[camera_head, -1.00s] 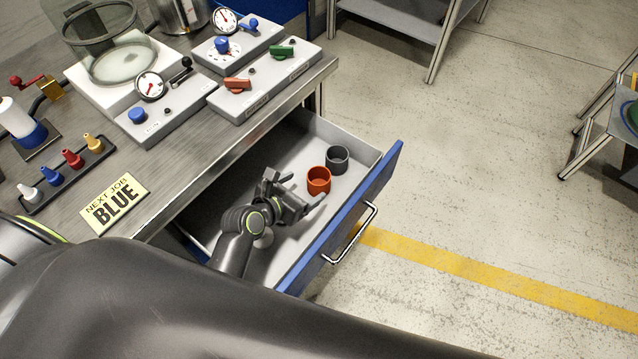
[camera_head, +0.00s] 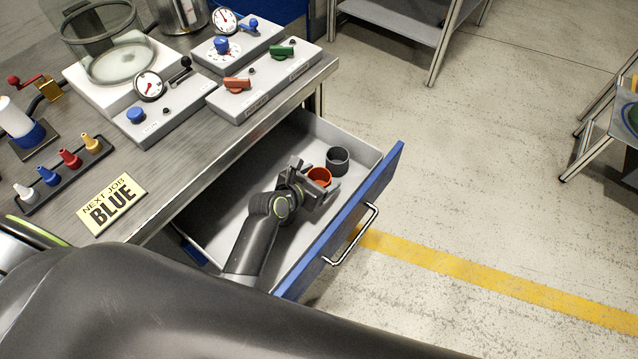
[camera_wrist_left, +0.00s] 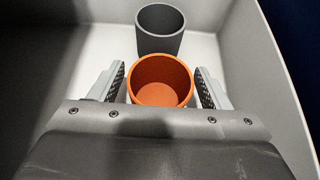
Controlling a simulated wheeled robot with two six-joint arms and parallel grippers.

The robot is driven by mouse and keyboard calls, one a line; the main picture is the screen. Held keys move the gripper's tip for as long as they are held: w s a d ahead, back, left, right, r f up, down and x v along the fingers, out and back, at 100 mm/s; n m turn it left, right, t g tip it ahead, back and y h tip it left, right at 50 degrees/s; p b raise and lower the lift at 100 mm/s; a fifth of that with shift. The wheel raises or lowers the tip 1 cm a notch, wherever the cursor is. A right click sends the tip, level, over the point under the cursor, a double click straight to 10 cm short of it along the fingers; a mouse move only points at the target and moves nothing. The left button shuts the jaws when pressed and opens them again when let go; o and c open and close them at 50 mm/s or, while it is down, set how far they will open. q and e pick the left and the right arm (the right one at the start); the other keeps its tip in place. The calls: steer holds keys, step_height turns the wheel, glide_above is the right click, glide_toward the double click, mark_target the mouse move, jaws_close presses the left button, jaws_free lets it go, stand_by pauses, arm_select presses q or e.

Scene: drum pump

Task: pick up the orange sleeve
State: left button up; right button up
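The orange sleeve (camera_head: 319,176) stands upright in the open drawer (camera_head: 222,229), partly hidden by my left gripper (camera_head: 315,180) in the head view. In the left wrist view the orange sleeve (camera_wrist_left: 160,82) sits between the two fingers of the left gripper (camera_wrist_left: 161,88). The fingers are open, one on each side, with a small gap visible on the right side; the left finger is close to the sleeve. My right gripper is not in view.
A dark grey sleeve (camera_head: 338,160) stands just behind the orange one, also in the left wrist view (camera_wrist_left: 160,30). The drawer's blue front (camera_head: 345,222) and grey walls enclose them. The bench (camera_head: 165,165) with gauge boxes and a "NEXT JOB BLUE" sign (camera_head: 112,204) lies to the left.

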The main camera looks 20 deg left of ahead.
arm_select(q)
steer(key=c, duration=0.8)
steer(key=shift+r, duration=0.1)
